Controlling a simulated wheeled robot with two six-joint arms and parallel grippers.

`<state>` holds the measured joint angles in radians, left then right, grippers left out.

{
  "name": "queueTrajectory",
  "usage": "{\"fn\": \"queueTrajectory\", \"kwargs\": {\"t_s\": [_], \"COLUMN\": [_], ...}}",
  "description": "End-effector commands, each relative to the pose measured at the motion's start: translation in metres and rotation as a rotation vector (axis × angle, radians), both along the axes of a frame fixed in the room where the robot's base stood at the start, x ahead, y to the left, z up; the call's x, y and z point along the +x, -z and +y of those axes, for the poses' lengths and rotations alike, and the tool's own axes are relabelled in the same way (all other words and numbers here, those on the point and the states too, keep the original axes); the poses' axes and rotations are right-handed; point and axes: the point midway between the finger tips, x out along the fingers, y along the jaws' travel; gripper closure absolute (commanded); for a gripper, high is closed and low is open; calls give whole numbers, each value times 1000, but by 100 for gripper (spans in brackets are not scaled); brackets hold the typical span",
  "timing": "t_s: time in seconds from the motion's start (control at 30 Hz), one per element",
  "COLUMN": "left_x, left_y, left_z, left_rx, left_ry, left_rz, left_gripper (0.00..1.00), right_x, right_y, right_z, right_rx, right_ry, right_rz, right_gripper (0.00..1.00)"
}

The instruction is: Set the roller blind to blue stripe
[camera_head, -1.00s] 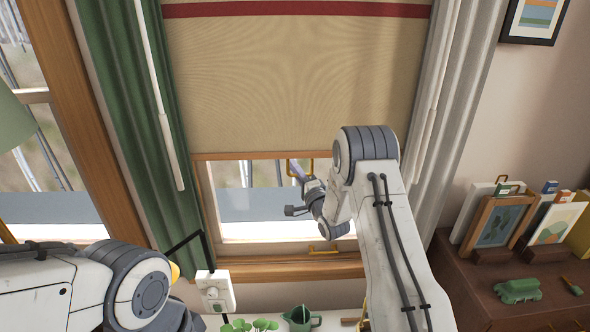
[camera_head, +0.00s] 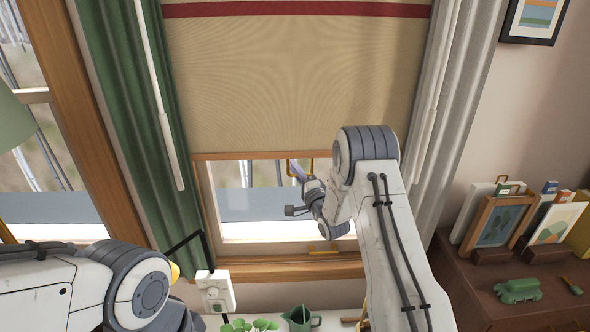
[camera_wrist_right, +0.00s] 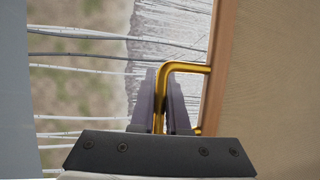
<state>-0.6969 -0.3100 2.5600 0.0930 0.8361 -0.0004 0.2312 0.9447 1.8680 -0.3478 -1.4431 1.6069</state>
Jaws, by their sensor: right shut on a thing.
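The roller blind (camera_head: 290,90) is tan and hangs partway down over the window, with a red stripe (camera_head: 295,10) across its upper part. No blue stripe shows. A wooden bar (camera_head: 240,155) runs along its lower edge, with a brass pull handle (camera_head: 311,167) below it. My right gripper (camera_head: 297,169) is at this handle. In the right wrist view, its fingers (camera_wrist_right: 164,100) are shut on the brass handle (camera_wrist_right: 188,67), beside the blind's bar. My left arm shows at lower left; its gripper is out of view.
A green curtain (camera_head: 130,110) hangs left of the blind and a grey one (camera_head: 445,110) right. A brass latch (camera_head: 324,250) is on the sill. Below stand a white box (camera_head: 214,291), a plant (camera_head: 250,325) and a green jug (camera_head: 300,318). A cabinet (camera_head: 470,285) with frames is at right.

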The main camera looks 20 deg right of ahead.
Motion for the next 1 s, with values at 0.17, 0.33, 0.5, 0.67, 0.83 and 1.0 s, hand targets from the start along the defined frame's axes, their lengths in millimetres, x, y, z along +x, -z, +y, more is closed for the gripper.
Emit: {"fn": "queueTrajectory", "kwargs": {"t_s": [0.17,0.33,0.5,0.67,0.83,1.0], "left_x": [0,0,0,0,0,0], "left_y": [0,-1,-8,-23,-44,-63], "left_z": [0,0,0,0,0,0], "left_rx": [0,0,0,0,0,0], "left_ry": [0,0,0,0,0,0], "left_rz": [0,0,0,0,0,0], "left_gripper": [50,50,50,50,50,50], "right_x": [0,0,0,0,0,0], "right_y": [1,0,-18,-55,-109,-162], "right_z": [0,0,0,0,0,0], "right_rx": [1,1,-1,-2,-1,-1], "right_ry": [0,0,0,0,1,1], "right_rz": [2,2,-2,-5,-7,-8], "right_gripper": [100,100,100,100,100,100]}}
